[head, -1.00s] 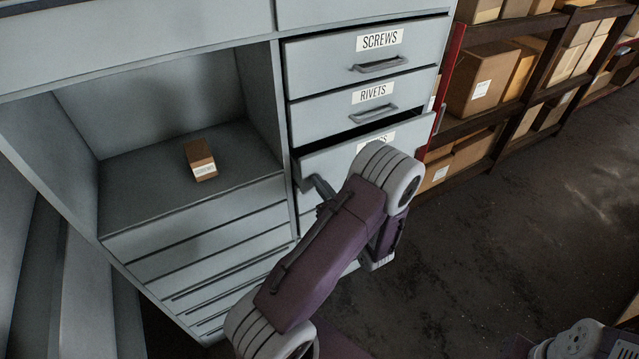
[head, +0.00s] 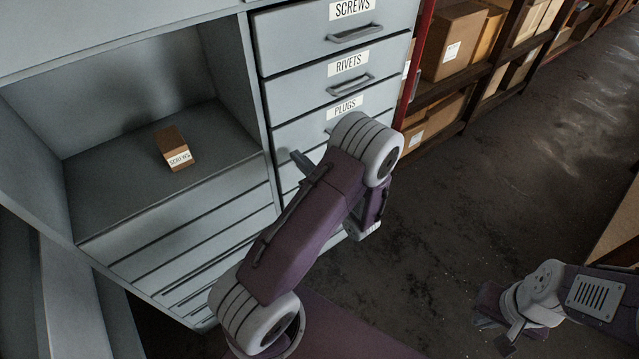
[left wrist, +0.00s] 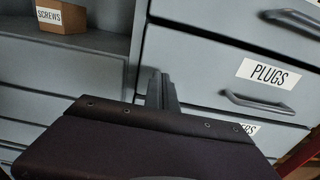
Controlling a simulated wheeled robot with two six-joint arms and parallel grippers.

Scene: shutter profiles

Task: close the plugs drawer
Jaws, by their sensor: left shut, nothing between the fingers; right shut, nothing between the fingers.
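The plugs drawer (head: 296,134) is the third one down in the grey cabinet, under the rivets drawer. Its front looks flush with the drawers above, and no opening shows at its top. My left arm hides part of its front and handle in the head view. In the left wrist view its label and handle (left wrist: 258,103) are clear. My left gripper (head: 302,162) is shut and empty at the left side of the drawer front. It also shows in the left wrist view (left wrist: 161,92); whether it touches the front I cannot tell. My right gripper (head: 508,340) is shut and empty, low at the right.
The screws drawer (head: 297,43) and rivets drawer (head: 298,85) above are shut. A small brown box labelled screws (head: 173,148) sits in the open compartment at left. Shelves with cardboard boxes (head: 452,40) stand beyond the cabinet. The floor at right is clear.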

